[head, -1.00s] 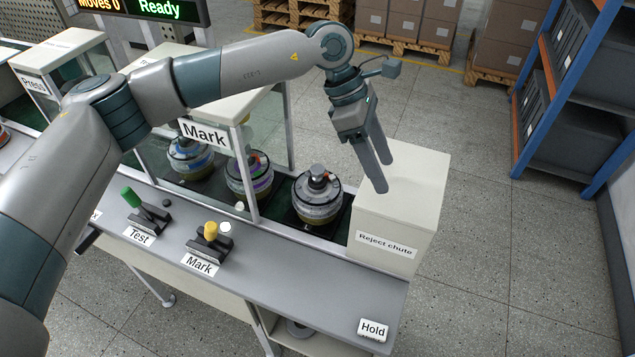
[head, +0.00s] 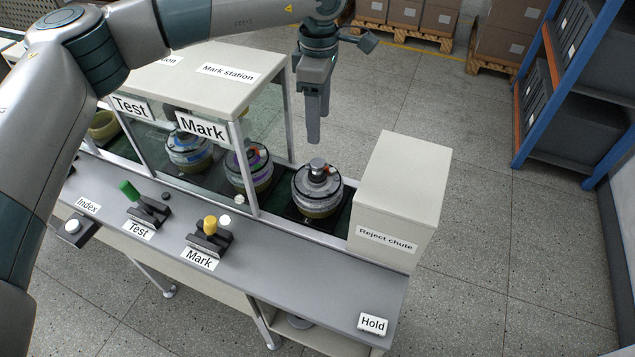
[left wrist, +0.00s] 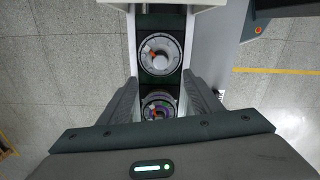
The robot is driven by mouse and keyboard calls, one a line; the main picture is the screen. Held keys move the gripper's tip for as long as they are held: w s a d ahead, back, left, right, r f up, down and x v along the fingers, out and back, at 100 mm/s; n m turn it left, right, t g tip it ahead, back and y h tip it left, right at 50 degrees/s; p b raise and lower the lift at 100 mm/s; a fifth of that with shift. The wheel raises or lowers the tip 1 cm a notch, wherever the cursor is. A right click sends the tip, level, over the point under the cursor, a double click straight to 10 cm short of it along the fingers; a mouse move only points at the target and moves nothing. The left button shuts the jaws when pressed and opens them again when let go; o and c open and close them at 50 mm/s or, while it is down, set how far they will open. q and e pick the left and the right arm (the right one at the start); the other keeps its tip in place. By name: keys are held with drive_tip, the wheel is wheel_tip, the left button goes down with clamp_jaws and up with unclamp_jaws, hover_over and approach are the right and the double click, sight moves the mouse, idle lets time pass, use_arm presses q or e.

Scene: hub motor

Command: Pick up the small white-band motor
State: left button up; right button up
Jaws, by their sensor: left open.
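A motor with a pale, whitish band (head: 317,195) stands upright on the dark track at the line's right end, beside the reject chute. It has a grey top and a small red mark, and it also shows in the left wrist view (left wrist: 161,67). My left gripper (head: 318,129) is open and empty, pointing down above and apart from this motor in the head view. In the left wrist view, the gap between the fingers (left wrist: 160,80) lies between the whitish motor and a purple-banded motor (left wrist: 160,104). My right gripper is not in view.
The reject chute box (head: 400,190) is close right of the whitish motor. Test and Mark levers (head: 210,235) stand on the front ledge. Open floor lies behind.

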sight(318, 162)
use_arm(q)
wheel_tip(318, 162, down, 10)
drive_tip(key=p, duration=0.4)
drive_tip(key=shift+r, duration=0.25)
drive_tip(key=shift+f, duration=0.55)
drive_tip(key=shift+p, duration=0.3)
drive_tip(key=shift+f+p, duration=0.85)
drive_tip(key=shift+p, duration=0.35)
wheel_tip(318, 162, down, 2)
drive_tip(key=shift+p, duration=0.6)
drive_tip(key=shift+f, duration=0.7)
